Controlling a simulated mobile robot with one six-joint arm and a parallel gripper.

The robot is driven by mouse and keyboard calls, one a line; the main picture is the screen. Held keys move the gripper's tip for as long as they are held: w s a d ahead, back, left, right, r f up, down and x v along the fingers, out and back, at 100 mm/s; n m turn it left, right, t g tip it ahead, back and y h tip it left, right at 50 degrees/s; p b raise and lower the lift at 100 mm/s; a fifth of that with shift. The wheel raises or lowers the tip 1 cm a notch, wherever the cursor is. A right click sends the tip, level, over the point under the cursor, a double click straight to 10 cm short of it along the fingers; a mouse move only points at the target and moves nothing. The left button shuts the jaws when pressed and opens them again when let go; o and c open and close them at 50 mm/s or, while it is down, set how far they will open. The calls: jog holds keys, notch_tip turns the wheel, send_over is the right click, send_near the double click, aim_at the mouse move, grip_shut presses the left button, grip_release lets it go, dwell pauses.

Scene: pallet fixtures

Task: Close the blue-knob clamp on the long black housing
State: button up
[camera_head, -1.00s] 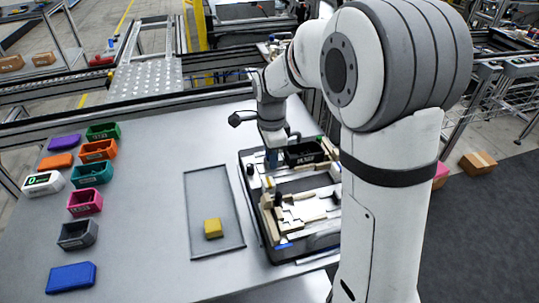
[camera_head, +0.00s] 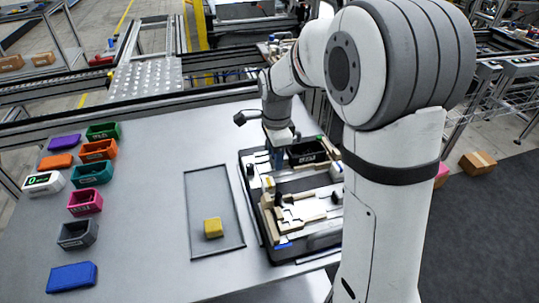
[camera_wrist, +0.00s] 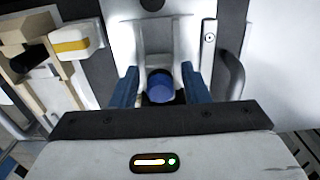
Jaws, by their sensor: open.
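The blue knob (camera_wrist: 160,87) sits between the two blue fingers of my gripper (camera_wrist: 159,88) in the wrist view. The fingers stand apart with gaps on both sides of the knob. Pale metal clamp parts flank the knob. In the head view my gripper (camera_head: 277,158) points down over the far left part of the black pallet fixture (camera_head: 254,212); the knob is hidden there. I cannot clearly pick out the long black housing in either view.
A white block with a yellow band (camera_wrist: 75,41) stands left of my gripper. A grey tray (camera_head: 205,185) with a yellow block (camera_head: 213,227) lies left of the fixture, with several coloured bins further left.

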jog(key=shift+r+p, duration=3.05)
jog(key=shift+r, duration=1)
jog(key=s+d+r+n+t, duration=0.1)
jog(key=s+d+n, duration=0.3)
jog(key=s+n, duration=0.4)
jog(key=s+d+r+n+t, duration=0.1)
jog(key=s+d+r+n, duration=0.3)
jog(key=s, duration=0.9)
jog(key=shift+d+n+t, duration=0.15)
jog(key=shift+n+t, duration=0.25)
jog(key=shift+n, duration=1.5)
jog(key=shift+s, duration=0.1)
